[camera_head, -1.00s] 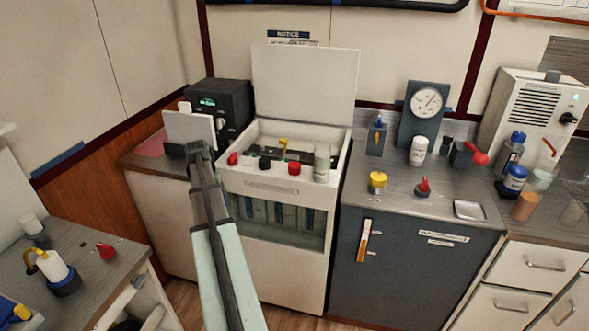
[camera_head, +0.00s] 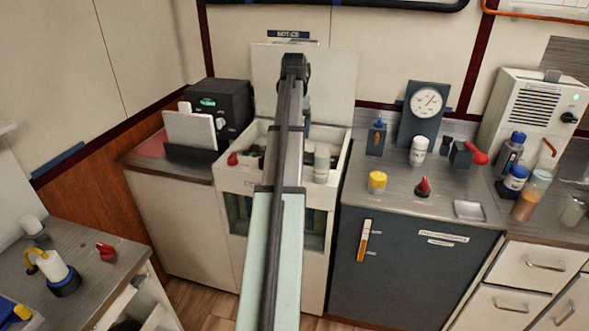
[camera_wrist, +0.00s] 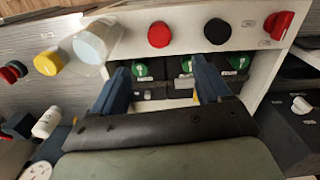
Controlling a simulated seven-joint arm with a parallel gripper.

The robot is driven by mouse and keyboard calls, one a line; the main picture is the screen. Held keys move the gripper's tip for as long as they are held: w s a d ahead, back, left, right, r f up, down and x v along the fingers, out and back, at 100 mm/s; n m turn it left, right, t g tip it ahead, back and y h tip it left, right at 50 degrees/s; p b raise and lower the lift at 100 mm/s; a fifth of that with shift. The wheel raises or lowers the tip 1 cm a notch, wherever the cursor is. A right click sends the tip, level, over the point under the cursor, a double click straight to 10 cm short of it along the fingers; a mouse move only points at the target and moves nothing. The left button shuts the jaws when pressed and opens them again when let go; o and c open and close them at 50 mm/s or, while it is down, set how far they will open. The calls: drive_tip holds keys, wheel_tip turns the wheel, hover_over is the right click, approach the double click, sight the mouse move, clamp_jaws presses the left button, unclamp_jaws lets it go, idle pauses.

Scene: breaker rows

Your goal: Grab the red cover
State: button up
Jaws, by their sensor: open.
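No piece is clearly marked as the red cover. A round red cap (camera_wrist: 159,34) sits on the front ledge of the white open-topped box (camera_head: 340,180), and fits that name best. A red knob (camera_wrist: 279,25) is on the same ledge; it also shows in the head view (camera_head: 232,159). A black cap (camera_wrist: 217,31) is between them. My gripper (camera_wrist: 158,66) is open and empty over the box, its blue fingers apart. The red cap is beyond the fingertips in the wrist view, not between them. In the head view my arm hides the red and black caps.
Green-topped parts (camera_wrist: 141,68) lie inside the box near my fingers. A translucent cylinder (camera_head: 322,164) stands on the ledge's right. The raised lid (camera_head: 340,80) is behind. The right counter holds a yellow cap (camera_head: 377,182), a red knob (camera_head: 423,186) and a white bottle (camera_head: 418,151).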

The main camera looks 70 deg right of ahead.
drive_tip(key=shift+s+a+f, duration=0.1)
drive_tip(key=shift+f, duration=6.7)
drive_tip(key=c, duration=1.1)
drive_tip(key=shift+o, duration=0.2)
